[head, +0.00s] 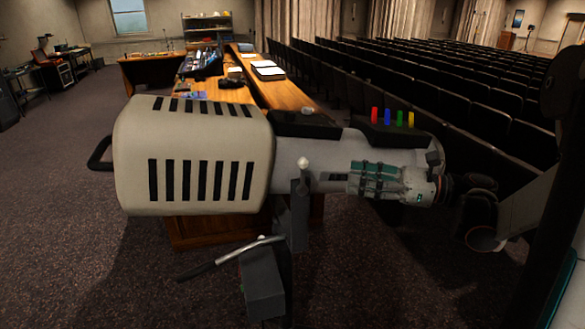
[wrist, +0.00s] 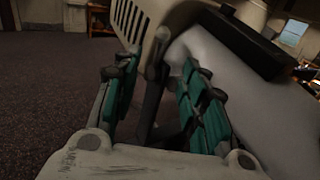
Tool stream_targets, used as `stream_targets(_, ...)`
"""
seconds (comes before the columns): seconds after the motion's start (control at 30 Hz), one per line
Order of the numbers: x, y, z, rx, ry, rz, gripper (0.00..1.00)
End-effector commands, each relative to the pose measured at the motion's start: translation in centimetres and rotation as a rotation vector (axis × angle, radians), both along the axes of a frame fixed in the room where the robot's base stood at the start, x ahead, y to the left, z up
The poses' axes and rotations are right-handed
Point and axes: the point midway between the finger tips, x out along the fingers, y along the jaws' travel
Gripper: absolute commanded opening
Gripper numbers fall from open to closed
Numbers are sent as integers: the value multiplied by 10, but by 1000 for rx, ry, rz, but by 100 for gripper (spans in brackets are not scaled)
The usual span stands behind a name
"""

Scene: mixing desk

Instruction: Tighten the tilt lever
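A large cream and grey spotlight (head: 190,155) hangs at a grey upright support (head: 300,215). A pale rounded knob (head: 303,163) is at the support's top; the knob also shows in the wrist view (wrist: 163,33). Lower down, a metal lever with a black grip (head: 212,266) slants across a dark grey box (head: 262,285). I cannot tell which of these is the tilt lever. My gripper (head: 348,181) is right of the support, pointing left, in front of the lamp barrel. In the wrist view its teal-padded fingers (wrist: 157,74) are apart, with the knob and support beyond the gap. Nothing is visibly gripped.
Red, blue, green and yellow tabs (head: 392,118) stand on the lamp's front top. A black handle (head: 100,153) is at its rear. A wooden desk (head: 283,95) with equipment stands behind. Rows of seats (head: 450,85) fill the right. Carpet (head: 80,215) is clear on the left.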

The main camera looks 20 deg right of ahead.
Motion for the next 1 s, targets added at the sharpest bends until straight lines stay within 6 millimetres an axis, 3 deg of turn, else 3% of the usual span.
stream_targets(0.17,5,7,-1,6,2,1,40)
stream_targets(0.73,58,96,-1,4,1,2,40)
stream_targets(1.0,70,114,0,4,1,-1,40)
